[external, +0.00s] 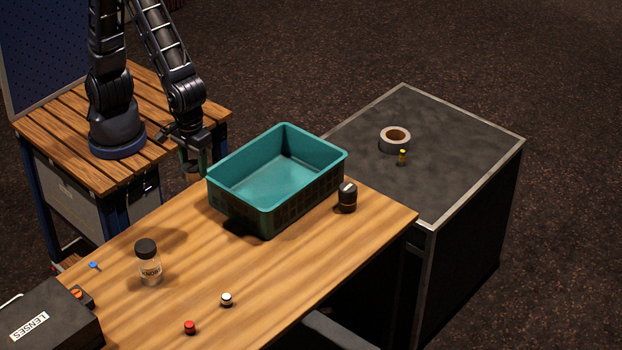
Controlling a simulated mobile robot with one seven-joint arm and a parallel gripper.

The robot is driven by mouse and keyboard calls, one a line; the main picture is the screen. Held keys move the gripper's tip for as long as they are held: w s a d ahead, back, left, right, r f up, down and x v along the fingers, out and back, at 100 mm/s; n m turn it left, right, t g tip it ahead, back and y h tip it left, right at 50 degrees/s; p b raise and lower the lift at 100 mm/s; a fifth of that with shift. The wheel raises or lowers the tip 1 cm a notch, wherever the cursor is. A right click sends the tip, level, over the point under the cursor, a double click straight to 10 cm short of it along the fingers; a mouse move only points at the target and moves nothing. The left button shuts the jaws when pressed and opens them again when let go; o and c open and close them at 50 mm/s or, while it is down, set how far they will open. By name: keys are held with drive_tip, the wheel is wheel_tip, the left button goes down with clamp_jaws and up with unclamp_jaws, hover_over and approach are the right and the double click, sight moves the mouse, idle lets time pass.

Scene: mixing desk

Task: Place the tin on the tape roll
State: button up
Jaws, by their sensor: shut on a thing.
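The tape roll (395,139) lies flat on the dark top of the case at the right, a pale ring with a brown core and nothing on it. My gripper (191,165) is at the left end of the teal crate, above the gap between the slatted bench and the desk. It is shut on a small, dark greenish thing, apparently the tin (192,158). The fingers and shadow hide much of it, so its shape is hard to make out. It is far to the left of the tape roll, with the crate between them.
The empty teal crate (277,178) stands on the wooden desk (310,280). A black jar (347,198) is by its right corner. A glass jar (149,262), small knobs and a lens box (45,322) are nearer.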

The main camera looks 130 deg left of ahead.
drive_tip(key=shift+r, duration=0.35)
drive_tip(key=w+a+n, duration=0.5)
drive_tip(key=w+a, duration=0.7)
drive_tip(key=a, duration=0.3)
drive_tip(key=w+a+f+n, duration=0.1)
drive_tip(key=w+a+n, duration=0.2)
drive_tip(key=a, duration=0.8)
drive_tip(key=w+a+f+n, duration=0.1)
drive_tip(key=w+a+n, duration=0.15)
drive_tip(key=a, duration=0.75)
drive_tip(key=n, duration=0.9)
hover_over(385, 140)
wheel_tip(385, 140, down, 7)
wheel_tip(385, 140, down, 20)
drive_tip(key=shift+w, duration=0.1)
drive_tip(key=shift+f, duration=0.15)
